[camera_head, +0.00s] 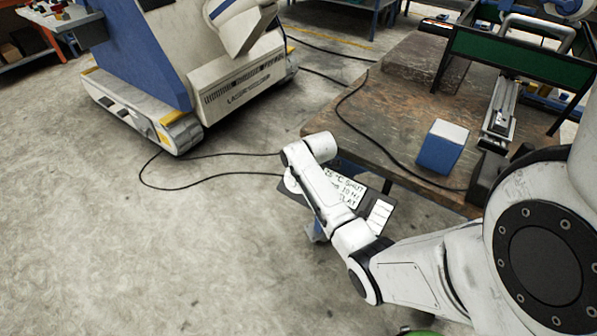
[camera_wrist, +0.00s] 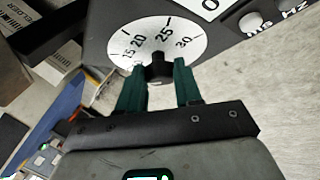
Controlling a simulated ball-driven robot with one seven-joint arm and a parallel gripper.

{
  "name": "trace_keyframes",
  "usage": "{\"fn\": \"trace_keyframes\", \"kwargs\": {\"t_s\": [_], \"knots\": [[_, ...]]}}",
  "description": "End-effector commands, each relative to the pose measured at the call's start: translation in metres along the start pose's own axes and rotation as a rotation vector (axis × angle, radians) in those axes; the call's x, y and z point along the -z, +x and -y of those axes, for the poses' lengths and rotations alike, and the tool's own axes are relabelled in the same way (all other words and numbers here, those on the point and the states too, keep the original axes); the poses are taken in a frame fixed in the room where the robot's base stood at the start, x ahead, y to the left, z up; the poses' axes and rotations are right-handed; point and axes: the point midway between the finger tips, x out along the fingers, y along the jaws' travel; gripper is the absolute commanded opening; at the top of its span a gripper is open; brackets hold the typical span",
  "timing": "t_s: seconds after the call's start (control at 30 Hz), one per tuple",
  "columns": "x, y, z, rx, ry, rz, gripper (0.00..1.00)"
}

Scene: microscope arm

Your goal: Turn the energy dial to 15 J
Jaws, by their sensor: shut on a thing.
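The energy dial shows in the wrist view as a white round scale plate (camera_wrist: 188,50) marked 15, 20, 25 and 30, on a dark panel. Its black knob (camera_wrist: 157,68) stands at the lower middle of the plate. My gripper (camera_wrist: 160,67) has its two green fingers on either side of the knob and is shut on it. I cannot tell which number the knob points to. In the head view, the dark panel (camera_head: 378,188) is partly hidden behind my arm, with a white handwritten note (camera_head: 344,188) on it; my gripper is hidden there.
A large white and blue machine (camera_head: 240,80) stands at the back left. The concrete floor (camera_head: 120,250) at left is clear except for a looping cable.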

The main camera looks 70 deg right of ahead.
Motion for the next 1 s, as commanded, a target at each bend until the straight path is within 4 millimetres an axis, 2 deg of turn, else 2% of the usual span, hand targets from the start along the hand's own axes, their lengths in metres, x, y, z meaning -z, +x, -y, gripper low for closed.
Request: {"fn": "trace_keyframes", "kwargs": {"t_s": [0.7,0.73,1.0], "knots": [[-0.0004,0.0005,0.0015,-0.046,0.069,0.001,0.04],[-0.0004,0.0005,0.0016,-0.046,0.069,0.001,0.36],[-0.0001,0.0003,0.0013,-0.047,0.068,0.000,0.60]]}}
